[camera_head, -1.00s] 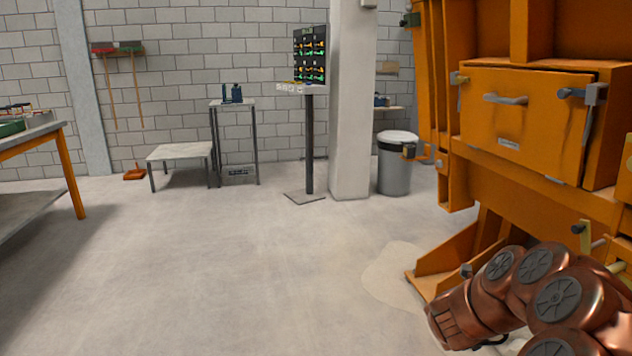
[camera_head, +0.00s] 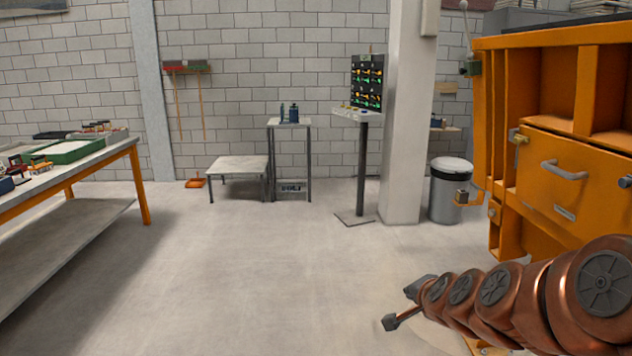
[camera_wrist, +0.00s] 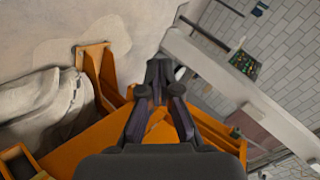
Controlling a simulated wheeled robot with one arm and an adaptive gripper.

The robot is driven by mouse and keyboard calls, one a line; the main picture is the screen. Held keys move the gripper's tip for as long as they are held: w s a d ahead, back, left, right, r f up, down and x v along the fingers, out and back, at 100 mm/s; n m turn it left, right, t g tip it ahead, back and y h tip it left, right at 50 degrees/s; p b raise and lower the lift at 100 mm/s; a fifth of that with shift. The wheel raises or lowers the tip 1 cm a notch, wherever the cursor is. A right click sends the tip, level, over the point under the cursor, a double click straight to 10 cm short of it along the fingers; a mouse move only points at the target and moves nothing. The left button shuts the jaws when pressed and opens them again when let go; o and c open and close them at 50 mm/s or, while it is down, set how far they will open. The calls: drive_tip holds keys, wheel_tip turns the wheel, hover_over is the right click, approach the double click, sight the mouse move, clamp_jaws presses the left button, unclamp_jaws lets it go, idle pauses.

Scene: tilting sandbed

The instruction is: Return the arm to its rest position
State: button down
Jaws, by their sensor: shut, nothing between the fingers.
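My copper-coloured arm (camera_head: 500,290) reaches in from the lower right of the head view, stretched out to the left over the floor. Its dark gripper is at the arm's left end, in front of the orange sandbed frame and apart from it. In the wrist view, my gripper (camera_wrist: 160,75) has its fingertips together with nothing between them. The orange structure (camera_wrist: 95,140) lies beyond and below the fingers there.
The orange sandbed frame (camera_head: 585,65) with a drawer (camera_head: 560,190) stands close on the right. A workbench (camera_head: 75,170) with trays is at left. A low table (camera_head: 238,166), a panel stand (camera_head: 362,160), a pillar (camera_head: 405,130) and a bin (camera_head: 450,190) stand behind. The middle floor is clear.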

drive_tip(key=s+a+r+n+g+p, duration=0.2)
drive_tip(key=s+n+g+p, duration=0.1)
drive_tip(key=s, duration=0.5)
drive_tip(key=s+a+r+n+g+y+p, duration=0.1)
drive_tip(key=s+a+r+n+g+p, duration=0.2)
drive_tip(key=s, duration=0.5)
drive_tip(key=s+a+r+n+g+p, duration=0.2)
drive_tip(key=s+n+p, duration=0.15)
drive_tip(key=s, duration=0.45)
drive_tip(key=s+d+r+n+g+p, duration=0.1)
drive_tip(key=s+d+r+g+p, duration=0.1)
drive_tip(key=s, duration=0.5)
drive_tip(key=s+d+r+n+g+h+p, duration=0.1)
drive_tip(key=s+d+r+g+p, duration=0.1)
drive_tip(key=s, duration=0.5)
drive_tip(key=shift+r+g+h+p, duration=0.3)
drive_tip(key=shift+r+g+p, duration=0.1)
drive_tip(key=shift+p, duration=0.2)
drive_tip(key=shift+d+n, duration=0.15)
drive_tip(key=shift+n, duration=0.1)
